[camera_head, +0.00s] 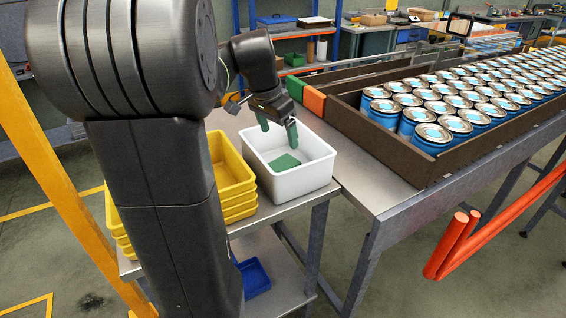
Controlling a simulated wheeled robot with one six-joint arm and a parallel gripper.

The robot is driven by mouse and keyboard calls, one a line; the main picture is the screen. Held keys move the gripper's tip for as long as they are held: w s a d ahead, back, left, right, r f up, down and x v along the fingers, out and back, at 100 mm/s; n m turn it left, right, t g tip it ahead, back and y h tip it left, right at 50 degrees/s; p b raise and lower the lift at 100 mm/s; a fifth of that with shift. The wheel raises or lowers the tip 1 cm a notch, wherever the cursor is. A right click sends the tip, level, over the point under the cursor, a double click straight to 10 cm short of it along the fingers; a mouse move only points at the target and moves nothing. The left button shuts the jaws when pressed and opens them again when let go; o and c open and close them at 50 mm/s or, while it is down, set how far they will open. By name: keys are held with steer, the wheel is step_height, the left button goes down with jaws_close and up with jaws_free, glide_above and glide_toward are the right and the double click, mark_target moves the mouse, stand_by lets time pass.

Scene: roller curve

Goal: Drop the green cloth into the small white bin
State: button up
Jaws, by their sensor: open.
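The small white bin (316,176) stands on a metal bench beside the yellow trays. The green cloth (284,162) lies inside it, flat on the bin floor toward the front. My gripper (278,136) hangs over the bin with its two green fingers spread apart and nothing between them. The fingers are above the cloth and look clear of it. Part of the bin's far rim is hidden behind the fingers.
Stacked yellow trays (233,172) stand left of the bin, partly hidden by my arm. To the right, a brown-walled tray (378,146) holds many blue cans. An orange rail (470,240) is at front right. A blue bin (252,277) sits on the lower shelf.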

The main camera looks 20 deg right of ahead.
steer(key=v, duration=1.2)
steer(key=shift+a+r+b, duration=0.15)
steer(key=shift+r+b, duration=0.1)
steer(key=shift+b, duration=0.1)
steer(key=p+x, duration=0.1)
steer(key=x, duration=1.3)
steer(key=shift+s, duration=0.1)
steer(key=shift+r+p, duration=1.45)
steer(key=shift+r, duration=0.5)
